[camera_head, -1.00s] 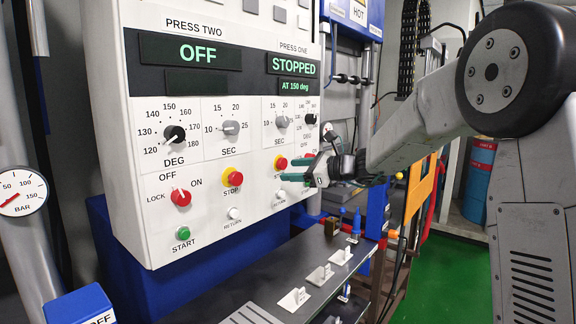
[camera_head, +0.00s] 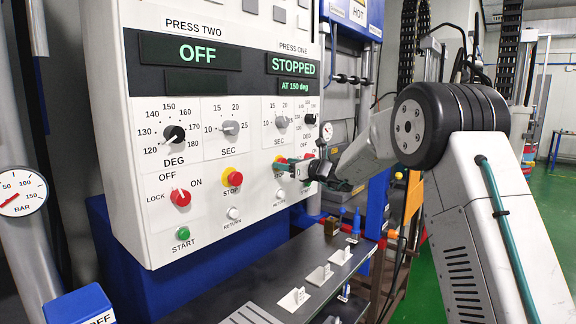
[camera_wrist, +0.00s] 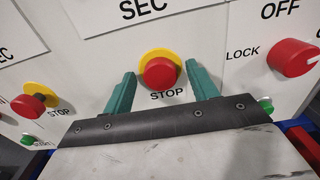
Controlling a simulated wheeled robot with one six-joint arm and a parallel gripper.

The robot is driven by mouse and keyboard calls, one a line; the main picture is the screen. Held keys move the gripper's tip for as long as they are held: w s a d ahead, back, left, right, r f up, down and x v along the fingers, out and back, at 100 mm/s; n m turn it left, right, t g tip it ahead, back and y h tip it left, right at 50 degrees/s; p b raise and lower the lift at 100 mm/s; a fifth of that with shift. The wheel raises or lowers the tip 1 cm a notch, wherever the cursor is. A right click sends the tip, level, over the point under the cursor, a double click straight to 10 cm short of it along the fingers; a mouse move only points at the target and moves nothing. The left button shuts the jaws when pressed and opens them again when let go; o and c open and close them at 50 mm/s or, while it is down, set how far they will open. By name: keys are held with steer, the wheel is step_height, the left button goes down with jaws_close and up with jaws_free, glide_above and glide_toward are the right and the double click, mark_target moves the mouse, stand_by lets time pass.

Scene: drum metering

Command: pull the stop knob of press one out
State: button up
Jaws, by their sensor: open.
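The press one stop knob (camera_wrist: 159,73) is a red mushroom knob on a yellow ring, above the word STOP in the wrist view. My gripper (camera_wrist: 160,80) is open, with one green finger on each side of the knob. Gaps show between the fingers and the red head. In the head view my gripper (camera_head: 281,165) is at the panel, at the knob, and hides most of it. How deep the fingers reach past the red head I cannot tell. The press one display (camera_head: 294,67) reads STOPPED, AT 150 deg.
The press two stop knob (camera_head: 233,177) is to the left on the white panel (camera_head: 215,250). A red OFF/LOCK selector (camera_wrist: 293,57) is right of my gripper in the wrist view. A dark shelf (camera_head: 265,265) with several small white holders juts out below the panel.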

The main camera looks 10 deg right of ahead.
jaws_close()
steer(key=shift+v, duration=0.95)
steer(key=shift+w+a, duration=0.1)
steer(key=shift+a, duration=0.05)
jaws_free()
steer(key=v, duration=0.8)
